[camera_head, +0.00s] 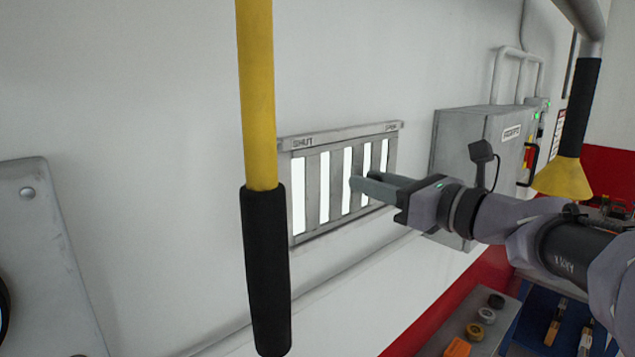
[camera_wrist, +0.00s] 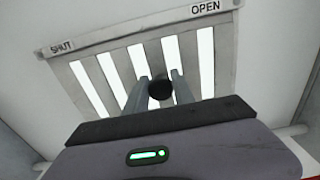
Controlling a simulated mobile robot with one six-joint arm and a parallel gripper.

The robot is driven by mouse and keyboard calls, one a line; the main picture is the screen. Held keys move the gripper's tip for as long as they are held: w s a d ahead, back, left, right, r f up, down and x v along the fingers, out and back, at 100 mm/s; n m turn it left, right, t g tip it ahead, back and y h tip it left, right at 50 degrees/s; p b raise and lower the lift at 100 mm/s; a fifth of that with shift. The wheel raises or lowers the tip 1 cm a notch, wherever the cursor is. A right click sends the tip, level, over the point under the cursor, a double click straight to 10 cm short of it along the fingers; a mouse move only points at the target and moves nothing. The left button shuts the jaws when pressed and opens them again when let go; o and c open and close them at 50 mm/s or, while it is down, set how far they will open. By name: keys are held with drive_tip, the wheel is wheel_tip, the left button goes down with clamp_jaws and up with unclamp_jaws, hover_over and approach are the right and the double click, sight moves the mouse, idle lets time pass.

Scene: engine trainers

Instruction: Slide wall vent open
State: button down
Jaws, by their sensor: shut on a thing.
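The wall vent (camera_head: 325,170) is a grey metal slatted panel on the white wall, with bright gaps showing between its slats. Its top rail is marked SHUT at the left and OPEN at the right, and both labels read clearly in the wrist view (camera_wrist: 205,8). My gripper (camera_head: 358,182) reaches in from the right to the front of the vent. In the wrist view its two fingers (camera_wrist: 160,88) are closed around a round black knob (camera_wrist: 160,89) in front of the slats. The fingers hide part of the middle slats.
A yellow pole with a black grip (camera_head: 264,250) hangs in the left foreground. A grey wall box (camera_head: 478,150) stands right of the vent. A grey plate (camera_head: 38,260) is at far left. A tray with several coloured caps (camera_head: 475,325) lies below right.

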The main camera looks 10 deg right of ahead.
drive_tip(key=c, duration=1.3)
unclamp_jaws()
drive_tip(key=shift+d+r, duration=0.1)
drive_tip(key=shift+o, duration=1.1)
drive_tip(key=shift+w+d, duration=0.2)
drive_tip(key=shift+s+a, duration=0.1)
drive_tip(key=shift+a, duration=0.05)
drive_tip(key=shift+s, duration=0.15)
drive_tip(key=b+v, duration=0.5)
drive_tip(key=v, duration=1.2)
drive_tip(key=shift+d, duration=0.2)
